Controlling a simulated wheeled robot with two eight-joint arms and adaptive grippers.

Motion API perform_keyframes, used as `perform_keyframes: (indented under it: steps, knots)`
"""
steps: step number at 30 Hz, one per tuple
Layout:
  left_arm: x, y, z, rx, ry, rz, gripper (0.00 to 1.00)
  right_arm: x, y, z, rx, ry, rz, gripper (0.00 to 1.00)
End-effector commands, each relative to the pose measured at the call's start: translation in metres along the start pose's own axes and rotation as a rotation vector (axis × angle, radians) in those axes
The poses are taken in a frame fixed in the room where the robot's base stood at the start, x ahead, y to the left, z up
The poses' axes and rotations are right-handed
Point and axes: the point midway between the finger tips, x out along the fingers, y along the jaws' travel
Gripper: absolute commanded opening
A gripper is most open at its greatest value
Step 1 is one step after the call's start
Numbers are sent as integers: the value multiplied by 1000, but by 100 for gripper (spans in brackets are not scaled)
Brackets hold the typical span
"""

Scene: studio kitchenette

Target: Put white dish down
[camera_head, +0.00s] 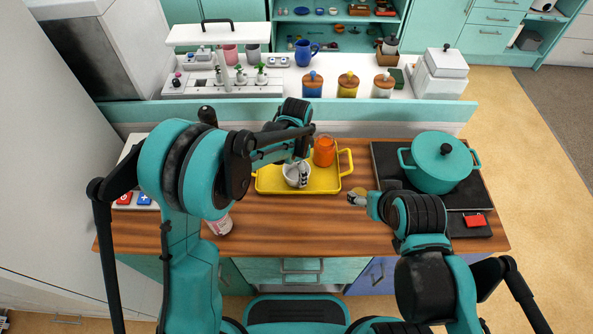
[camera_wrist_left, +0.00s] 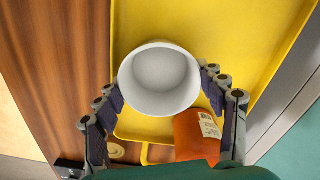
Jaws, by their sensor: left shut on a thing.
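The white dish (camera_head: 291,175) is a small round bowl, upright and empty, over the left part of the yellow tray (camera_head: 325,184). My left gripper (camera_head: 299,166) is shut on it. In the left wrist view the dish (camera_wrist_left: 160,78) sits between the two fingers of my left gripper (camera_wrist_left: 162,88). I cannot tell whether its base touches the tray (camera_wrist_left: 225,25). My right gripper (camera_head: 359,199) is low over the counter, right of the tray, beside a small tan round object (camera_wrist_left: 116,150). Whether its fingers are open or shut is unclear.
An orange jar (camera_head: 324,152) stands in the tray right of the dish, close to a left finger in the wrist view. A teal pot (camera_head: 440,165) stands on the dark hob at right. A can (camera_head: 220,224) stands at front left. Bare wooden counter (camera_head: 290,222) lies before the tray.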

Motion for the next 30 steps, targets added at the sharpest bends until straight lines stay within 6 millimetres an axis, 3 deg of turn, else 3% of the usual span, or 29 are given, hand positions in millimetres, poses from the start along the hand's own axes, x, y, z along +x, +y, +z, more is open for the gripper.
perform_keyframes:
  steps: [7,8,9,10,22,30]
  knots:
    - [4,0,0,0,0,0,36,3,0,2,0,0,0,71]
    - [3,0,0,0,0,0,78,2,0,1,0,0,0,71]
    - [2,0,0,0,0,0,88,2,0,1,0,0,0,71]
    - [2,0,0,0,0,0,91,2,0,1,0,0,0,71]
    - [-4,0,0,0,0,0,91,-2,0,-2,0,0,0,71]
    - [-57,0,0,0,0,0,91,-17,0,-12,0,0,0,71]
